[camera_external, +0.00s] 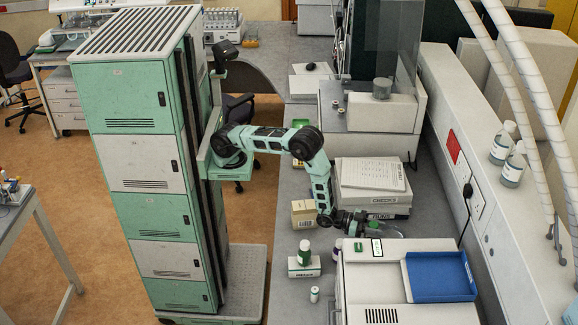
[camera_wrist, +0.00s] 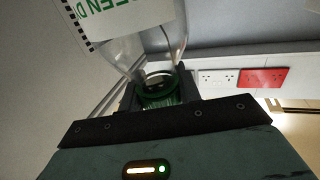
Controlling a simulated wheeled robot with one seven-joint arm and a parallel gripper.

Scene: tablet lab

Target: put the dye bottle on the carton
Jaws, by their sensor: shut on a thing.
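The dye bottle (camera_wrist: 140,48) is clear, with a white label that reads "GREEN D" in green letters. My gripper (camera_wrist: 160,90) is shut on it at its green neck or cap end, and the body extends away from the fingers. In the external view my gripper (camera_external: 366,224) holds the bottle (camera_external: 386,231) roughly sideways, just beyond a white machine. The bottle is small and partly unclear there. A tan cardboard carton (camera_external: 304,215) stands on the bench to the left of my gripper, apart from it. Its top looks bare.
A white machine with a blue tray (camera_external: 440,277) is in front of my gripper. A stacked white case (camera_external: 372,187) stands behind it. A green bottle (camera_external: 304,252) stands on a small white box (camera_external: 304,268) in front of the carton. A small white bottle (camera_external: 314,294) is nearby.

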